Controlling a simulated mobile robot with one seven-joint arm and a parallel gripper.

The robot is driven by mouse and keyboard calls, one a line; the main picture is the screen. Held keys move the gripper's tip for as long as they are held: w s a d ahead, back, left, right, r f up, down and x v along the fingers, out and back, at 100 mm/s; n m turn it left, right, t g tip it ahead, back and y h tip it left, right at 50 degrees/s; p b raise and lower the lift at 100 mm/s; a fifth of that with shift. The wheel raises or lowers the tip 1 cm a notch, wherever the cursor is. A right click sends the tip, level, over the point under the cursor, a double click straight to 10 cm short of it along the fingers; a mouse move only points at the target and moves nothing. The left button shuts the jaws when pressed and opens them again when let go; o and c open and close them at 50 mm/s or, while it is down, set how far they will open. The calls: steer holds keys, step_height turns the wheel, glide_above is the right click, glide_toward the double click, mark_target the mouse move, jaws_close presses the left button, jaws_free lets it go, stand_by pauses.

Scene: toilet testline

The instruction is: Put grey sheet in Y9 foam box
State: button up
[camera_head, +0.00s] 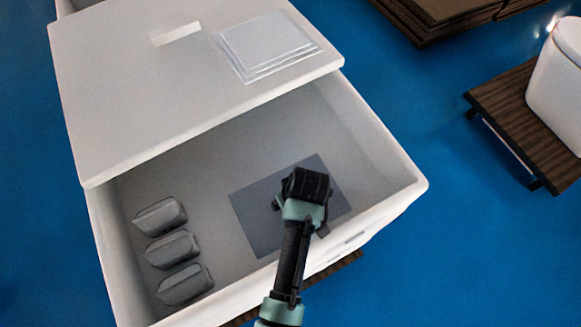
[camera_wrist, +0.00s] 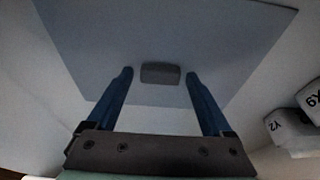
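The flat grey sheet (camera_head: 262,222) lies on the floor of a large white open container (camera_head: 400,195). In the wrist view the sheet (camera_wrist: 90,45) fills the upper middle. A small dark grey block (camera_wrist: 160,73) shows against it, between my fingertips. My gripper (camera_head: 302,212) is over the sheet, with its two blue fingers (camera_wrist: 159,75) apart, one on each side of the block. I cannot tell if they touch it. Pale pieces at the right of the wrist view carry upside-down labels, apparently Y2 (camera_wrist: 285,127) and Y9 (camera_wrist: 312,98).
Three grey rounded pieces (camera_head: 172,250) lie in a row at the container's left side. A white top panel (camera_head: 160,90) covers its far part, with clear stacked sheets (camera_head: 265,45) on it. Brown stacked boards (camera_head: 440,15) and a toilet (camera_head: 560,75) on a wooden pallet (camera_head: 520,125) stand to the right.

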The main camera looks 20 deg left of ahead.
steer(key=shift+r, duration=0.15)
steer(key=b+v, duration=0.1)
steer(key=v, duration=1.1)
steer(key=w+d+r+m+t, duration=0.25)
steer(key=w+r+t, duration=0.55)
steer(key=w+r, duration=0.65)
step_height(320, 180, up, 18)
steer(key=w+d+m+t, duration=0.1)
steer(key=d+m+t, duration=0.15)
steer(key=t, duration=0.35)
steer(key=s+d+r+m+t+h, duration=0.1)
steer(key=s+r+t, duration=0.3)
steer(key=r, duration=0.5)
steer(key=s+d+r+m+t+h, duration=0.1)
steer(key=s+r+m+t, duration=0.1)
steer(key=r, duration=0.7)
steer(key=s+d+r+m+t, duration=0.2)
steer(key=s+r+t, duration=0.3)
steer(key=r, duration=0.5)
steer(key=shift+s+r+t+h, duration=0.1)
steer(key=shift+s+t+h, duration=0.25)
steer(key=shift+s, duration=0.4)
